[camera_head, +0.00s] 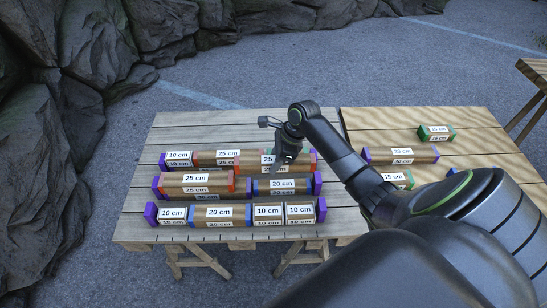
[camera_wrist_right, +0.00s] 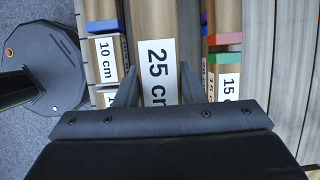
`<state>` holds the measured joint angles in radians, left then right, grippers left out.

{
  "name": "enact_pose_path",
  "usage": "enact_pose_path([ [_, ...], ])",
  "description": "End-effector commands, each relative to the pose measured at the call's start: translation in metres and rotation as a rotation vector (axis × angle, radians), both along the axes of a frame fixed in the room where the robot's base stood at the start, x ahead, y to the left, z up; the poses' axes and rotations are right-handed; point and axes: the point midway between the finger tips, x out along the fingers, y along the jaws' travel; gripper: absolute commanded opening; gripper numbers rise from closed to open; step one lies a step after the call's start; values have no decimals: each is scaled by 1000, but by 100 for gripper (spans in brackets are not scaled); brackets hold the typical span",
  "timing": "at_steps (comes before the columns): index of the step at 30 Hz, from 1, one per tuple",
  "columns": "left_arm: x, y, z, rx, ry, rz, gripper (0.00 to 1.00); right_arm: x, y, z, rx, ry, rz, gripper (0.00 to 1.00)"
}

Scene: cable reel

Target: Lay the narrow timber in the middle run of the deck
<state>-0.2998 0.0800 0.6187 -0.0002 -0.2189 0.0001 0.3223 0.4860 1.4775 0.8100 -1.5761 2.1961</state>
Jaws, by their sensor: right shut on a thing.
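My right gripper (camera_head: 276,169) is over the left deck table and is shut on a brown timber labelled 25 cm (camera_head: 267,159). In the right wrist view this timber (camera_wrist_right: 157,45) lies between both fingers, its label close to the grip. From the head it seems raised above the deck, in front of the back run, and the gripper partly hides it. My left gripper is not in view.
The front run has a 20 cm timber (camera_head: 214,212) and several 10 cm blocks. A green-ended 15 cm piece (camera_wrist_right: 227,85) lies beside the held timber in the right wrist view. The right table (camera_head: 375,125) carries a 30 cm timber (camera_head: 402,153) and a green-ended block (camera_head: 436,132).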

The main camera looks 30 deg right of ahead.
Motion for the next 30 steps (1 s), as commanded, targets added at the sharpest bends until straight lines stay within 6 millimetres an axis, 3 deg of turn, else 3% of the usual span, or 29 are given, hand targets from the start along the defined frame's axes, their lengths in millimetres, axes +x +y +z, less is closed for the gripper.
enact_pose_path([
  [15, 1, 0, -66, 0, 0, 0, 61, 1, 0, -39, -1, -3, 1, 8],
  [18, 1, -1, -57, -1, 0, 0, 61, 0, 1, -44, 2, 2, -1, 8],
  [24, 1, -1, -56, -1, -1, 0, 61, 1, 1, -66, 2, 0, -1, 8],
  [30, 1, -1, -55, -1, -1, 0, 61, 1, 0, -75, 0, -2, 1, 8],
])
